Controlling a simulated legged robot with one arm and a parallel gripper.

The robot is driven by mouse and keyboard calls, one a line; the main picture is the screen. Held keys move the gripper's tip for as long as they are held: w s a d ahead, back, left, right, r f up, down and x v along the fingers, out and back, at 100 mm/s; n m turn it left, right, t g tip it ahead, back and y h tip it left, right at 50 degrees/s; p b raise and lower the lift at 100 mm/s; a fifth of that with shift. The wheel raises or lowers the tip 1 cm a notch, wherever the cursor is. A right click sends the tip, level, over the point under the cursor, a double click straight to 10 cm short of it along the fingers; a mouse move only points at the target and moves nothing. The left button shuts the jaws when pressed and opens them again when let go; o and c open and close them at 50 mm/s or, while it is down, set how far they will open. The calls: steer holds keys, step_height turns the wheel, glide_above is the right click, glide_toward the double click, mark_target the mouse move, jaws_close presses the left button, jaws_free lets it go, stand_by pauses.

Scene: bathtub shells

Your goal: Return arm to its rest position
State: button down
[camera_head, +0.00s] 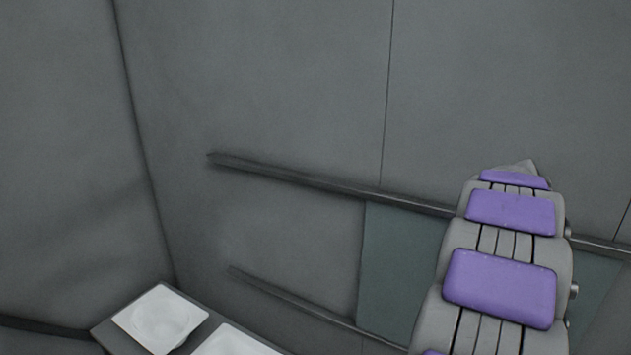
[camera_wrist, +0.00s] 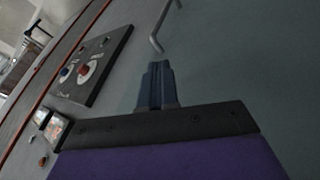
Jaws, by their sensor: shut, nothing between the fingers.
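My gripper (camera_wrist: 158,66) shows in the wrist view as two dark blue-grey fingers pressed together, with nothing between them. They stick up from a black plate with a purple part below it. The fingers point toward a grey-green surface and appear apart from it. In the head view, a grey segmented form with purple pads (camera_head: 500,286) rises at the right. I cannot tell whether it is my own arm. The gripper's fingers do not show in the head view.
In the head view, white shells (camera_head: 160,318) lie at the bottom left, and a rail (camera_head: 290,178) crosses the grey wall (camera_head: 270,80).

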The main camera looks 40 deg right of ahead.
steer(key=w+a+f+n+t+y, duration=0.1)
steer(key=w+a+n, duration=0.1)
steer(key=w+a, duration=0.55)
steer(key=w+a+f+n+t, duration=0.1)
steer(key=w+a+n, duration=0.25)
steer(key=a, duration=0.65)
steer(key=w+a+f+n+t+y, duration=0.1)
steer(key=w+a+n, duration=0.1)
steer(key=w+a, duration=0.55)
steer(key=s+a+f+n+y, duration=0.1)
steer(key=s+a+f+n, duration=0.1)
steer(key=a, duration=0.8)
steer(key=s+a+f+n+y, duration=0.1)
steer(key=s+a+n, duration=0.3)
steer(key=a, duration=0.5)
steer(key=s+a+f+n+y, duration=0.1)
steer(key=s+a+f+n, duration=0.2)
steer(key=a, duration=0.7)
steer(key=shift+s+a+f+g, duration=0.3)
steer(key=shift+s+a+f, duration=0.1)
steer(key=shift+s, duration=0.45)
steer(key=shift+d, duration=0.1)
